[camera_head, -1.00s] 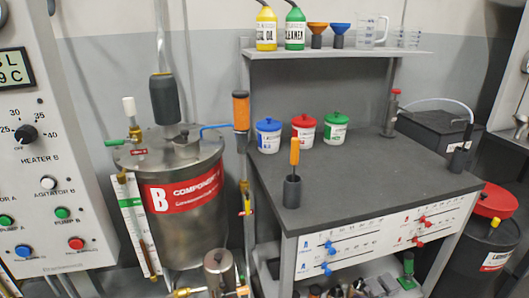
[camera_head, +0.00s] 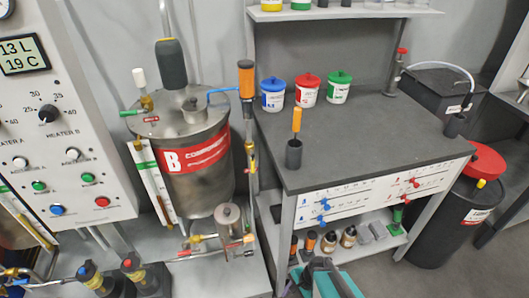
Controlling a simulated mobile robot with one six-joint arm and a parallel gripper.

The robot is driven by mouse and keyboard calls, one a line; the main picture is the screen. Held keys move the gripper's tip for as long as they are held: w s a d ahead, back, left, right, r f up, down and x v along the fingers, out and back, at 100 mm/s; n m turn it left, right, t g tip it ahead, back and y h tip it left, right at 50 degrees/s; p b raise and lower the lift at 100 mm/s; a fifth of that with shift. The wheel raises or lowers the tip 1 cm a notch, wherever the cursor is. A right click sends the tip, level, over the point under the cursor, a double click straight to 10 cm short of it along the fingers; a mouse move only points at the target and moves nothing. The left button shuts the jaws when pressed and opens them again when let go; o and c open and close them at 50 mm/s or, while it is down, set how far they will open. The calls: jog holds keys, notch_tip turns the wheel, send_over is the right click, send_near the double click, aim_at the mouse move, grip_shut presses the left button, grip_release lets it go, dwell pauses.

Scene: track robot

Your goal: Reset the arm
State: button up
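My arm and gripper cannot be made out for sure in the head view. A dark grey, arch-shaped part with teal beside it (camera_head: 325,277) shows at the bottom edge, cut off by the frame. I cannot tell whether it belongs to me or to the place.
A grey workbench (camera_head: 370,150) carries blue (camera_head: 273,97), red (camera_head: 307,92) and green (camera_head: 339,89) lidded tubs and an orange-handled tool in a dark holder (camera_head: 294,153). A steel tank (camera_head: 196,180) and a control panel (camera_head: 55,130) stand left. A black drum (camera_head: 435,225) stands right.

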jog(key=s+d+r+n+g+h, duration=0.1)
jog(key=s+d+n+g+h, duration=0.1)
jog(key=s+n, duration=0.3)
jog(key=s+d+r+n+g+h, duration=0.1)
jog(key=s+d+n+g, duration=0.1)
jog(key=s+d+n, duration=0.2)
jog(key=shift+s+d+n+h, duration=0.4)
jog(key=shift+s+n, duration=0.5)
jog(key=shift+n, duration=0.9)
jog(key=shift+o, duration=0.3)
jog(key=shift+r, duration=0.1)
jog(key=shift+o, duration=1)
jog(key=c, duration=0.7)
jog(key=shift+a, duration=0.1)
